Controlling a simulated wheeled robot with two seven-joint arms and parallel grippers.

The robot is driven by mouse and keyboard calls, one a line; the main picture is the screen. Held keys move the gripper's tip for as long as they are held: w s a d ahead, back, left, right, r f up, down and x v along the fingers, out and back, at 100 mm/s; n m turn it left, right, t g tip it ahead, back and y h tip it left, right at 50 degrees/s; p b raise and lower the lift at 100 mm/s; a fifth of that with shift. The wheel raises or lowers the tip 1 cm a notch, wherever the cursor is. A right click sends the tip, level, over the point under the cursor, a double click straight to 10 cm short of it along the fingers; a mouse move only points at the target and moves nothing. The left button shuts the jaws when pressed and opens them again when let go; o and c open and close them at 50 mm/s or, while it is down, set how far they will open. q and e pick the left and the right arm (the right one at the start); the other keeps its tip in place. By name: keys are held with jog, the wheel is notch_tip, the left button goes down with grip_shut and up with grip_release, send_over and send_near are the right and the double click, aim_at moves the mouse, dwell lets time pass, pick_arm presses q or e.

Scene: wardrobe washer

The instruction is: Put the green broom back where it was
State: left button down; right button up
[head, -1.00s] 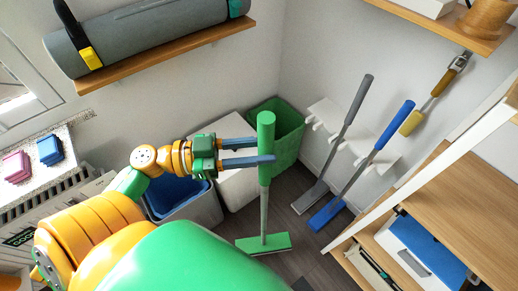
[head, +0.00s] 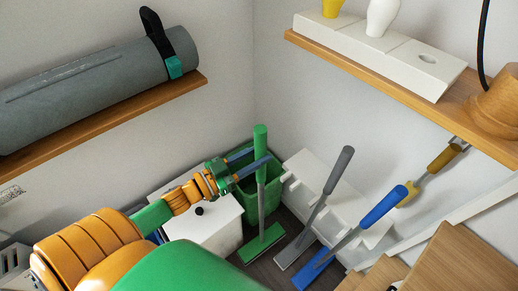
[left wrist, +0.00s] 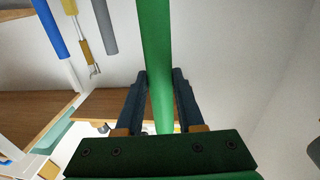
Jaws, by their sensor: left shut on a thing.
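The green broom (head: 261,140) stands upright in the head view, with its green head (head: 261,244) low over or on the dark floor; I cannot tell if it touches. My left gripper (head: 257,167) is shut on the broom's green handle, which also shows between the fingers in the left wrist view (left wrist: 157,70). The white wall rack (head: 305,168) is to the right of the broom, apart from it. A grey broom (head: 338,170) and a blue broom (head: 384,206) hang at the rack. My right gripper is not in view.
A green bin (head: 270,196) stands behind the broom, and a white box (head: 208,223) stands left of it. A wooden shelf (head: 400,84) juts out above the rack. A yellow-handled tool (head: 444,158) hangs at right. Wooden furniture (head: 455,260) fills the lower right.

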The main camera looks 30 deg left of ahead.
pick_arm(q)
jog(key=shift+w+a+f+t+y, duration=0.2)
jog(key=shift+w+f, duration=0.1)
jog(key=shift+f, duration=0.3)
jog(key=shift+w+a+f+t+y, duration=0.1)
jog(key=shift+w+f+y, duration=0.15)
jog(key=shift+f, duration=0.35)
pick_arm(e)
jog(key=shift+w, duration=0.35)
pick_arm(q)
jog(key=shift+s, duration=0.1)
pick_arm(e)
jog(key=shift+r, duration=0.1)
